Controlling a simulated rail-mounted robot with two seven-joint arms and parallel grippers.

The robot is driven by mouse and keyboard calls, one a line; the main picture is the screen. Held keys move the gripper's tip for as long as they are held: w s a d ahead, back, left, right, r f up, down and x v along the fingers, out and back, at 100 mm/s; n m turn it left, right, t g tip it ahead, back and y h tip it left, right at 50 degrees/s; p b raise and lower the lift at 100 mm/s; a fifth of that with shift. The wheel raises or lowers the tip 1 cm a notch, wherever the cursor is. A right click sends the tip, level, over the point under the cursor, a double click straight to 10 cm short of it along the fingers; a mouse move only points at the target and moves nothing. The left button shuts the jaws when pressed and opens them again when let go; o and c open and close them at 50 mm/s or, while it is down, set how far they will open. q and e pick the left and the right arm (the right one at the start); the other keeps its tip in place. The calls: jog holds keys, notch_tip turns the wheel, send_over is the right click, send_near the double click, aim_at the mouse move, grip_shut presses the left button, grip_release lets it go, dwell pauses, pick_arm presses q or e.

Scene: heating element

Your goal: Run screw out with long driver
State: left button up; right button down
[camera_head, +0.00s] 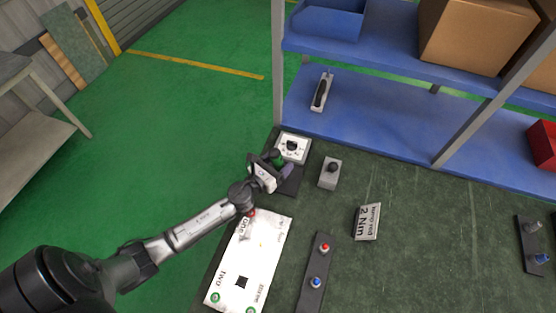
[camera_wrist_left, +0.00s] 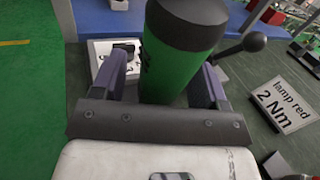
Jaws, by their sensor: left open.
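A green-handled tool with a black top (camera_wrist_left: 180,55), which looks like a driver, stands upright between the spread fingers of my left gripper (camera_head: 281,166). The fingers are on both sides of the handle. In the head view only a little of the green handle (camera_head: 276,155) shows, above a dark block (camera_head: 290,185). Its shaft and tip are hidden. A white panel (camera_head: 262,262) marked "One" and "Two" lies on the bench, with green-ringed spots near its lower end. I cannot make out which screw is meant. My right gripper is not in view.
A white dial box (camera_head: 293,148) stands behind the gripper and a grey box with a black knob (camera_head: 330,172) to its right. A "lamp red 2 Nm" sign (camera_head: 367,222) and a strip with red and blue knobs (camera_head: 315,280) are on the bench. Blue shelves (camera_head: 390,125) rise behind.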

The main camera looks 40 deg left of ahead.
pick_arm(q)
jog(key=shift+w, duration=0.45)
jog(key=shift+c, duration=0.3)
grip_shut()
